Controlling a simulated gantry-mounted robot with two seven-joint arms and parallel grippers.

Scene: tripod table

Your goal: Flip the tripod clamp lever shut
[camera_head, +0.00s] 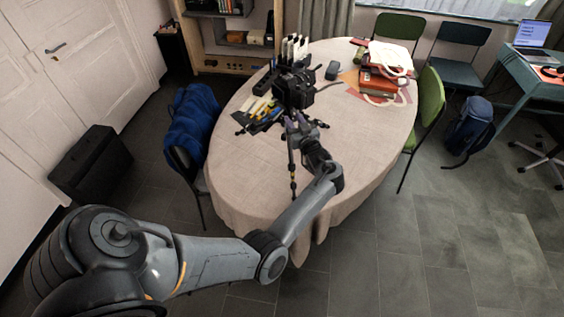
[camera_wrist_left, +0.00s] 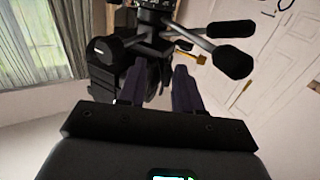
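The black tripod (camera_head: 294,88) stands on the oval table, its dark head on top and its legs spread on the cloth. In the left wrist view the tripod head (camera_wrist_left: 158,42) fills the top middle, with two black-knobbed handles (camera_wrist_left: 228,30) reaching right. My left gripper (camera_head: 292,124) is at the near side of the tripod, just below its head. In the left wrist view its two dark purple fingers (camera_wrist_left: 161,75) stand apart, with dark tripod parts showing between and behind them. I cannot make out the clamp lever or any contact with it. My right gripper is out of view.
The beige-clothed table (camera_head: 248,185) has yellow and dark items (camera_head: 262,108) left of the tripod and red boxes with a white bag (camera_head: 385,75) at the back right. A chair with a blue jacket (camera_head: 192,125) stands at left.

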